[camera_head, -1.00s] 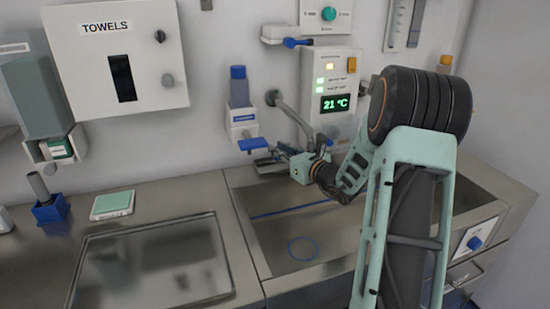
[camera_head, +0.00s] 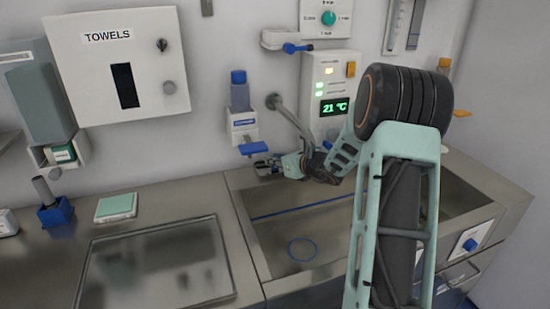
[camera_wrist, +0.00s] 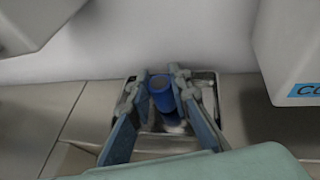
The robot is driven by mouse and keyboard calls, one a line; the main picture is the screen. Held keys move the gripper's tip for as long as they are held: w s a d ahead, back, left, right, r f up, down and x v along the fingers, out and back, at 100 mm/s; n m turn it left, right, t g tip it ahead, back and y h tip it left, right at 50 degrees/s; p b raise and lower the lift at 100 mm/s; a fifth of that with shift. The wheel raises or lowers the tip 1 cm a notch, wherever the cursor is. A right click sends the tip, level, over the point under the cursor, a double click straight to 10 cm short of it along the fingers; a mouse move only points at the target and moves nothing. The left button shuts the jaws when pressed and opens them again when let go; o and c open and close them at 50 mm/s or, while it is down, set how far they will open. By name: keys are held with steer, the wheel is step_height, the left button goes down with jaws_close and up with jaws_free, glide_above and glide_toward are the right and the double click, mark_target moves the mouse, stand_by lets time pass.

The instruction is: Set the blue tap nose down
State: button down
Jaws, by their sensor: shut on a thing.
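The blue tap nose (camera_wrist: 168,104) is a short blue cylinder between the fingers of my gripper (camera_wrist: 162,80) in the wrist view. My gripper is shut on it. The nose looks roughly upright, its round end towards the camera, over a small square metal holder (camera_wrist: 205,79). I cannot tell whether it touches the holder. In the head view my gripper (camera_head: 265,166) is at the back left of the sink, just below a blue dispenser lever, and the nose cannot be made out there.
The wall dispenser with a blue lever (camera_head: 254,148) is close above my gripper. The metal tap pipe (camera_head: 292,118) and the control box (camera_head: 331,90) are to the right. The sink (camera_head: 330,232) holds a blue ring (camera_head: 302,249). The counter to the left has bare room.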

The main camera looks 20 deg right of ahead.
steer(key=shift+f+b, duration=0.2)
steer(key=shift+b, duration=0.1)
steer(key=c, duration=1.8)
jaws_free()
steer(key=shift+r, duration=0.1)
steer(key=shift+r+p, duration=0.35)
steer(key=shift+p, duration=0.15)
steer(key=v, duration=0.5)
steer(key=shift+s+d, duration=0.1)
steer(key=shift+s, duration=0.05)
steer(key=s+d, duration=0.3)
steer(key=s, duration=0.8)
steer(key=shift+s+f+b, duration=0.15)
steer(key=shift+f+b, duration=0.05)
steer(key=shift+b, duration=0.2)
steer(key=shift+a, duration=0.1)
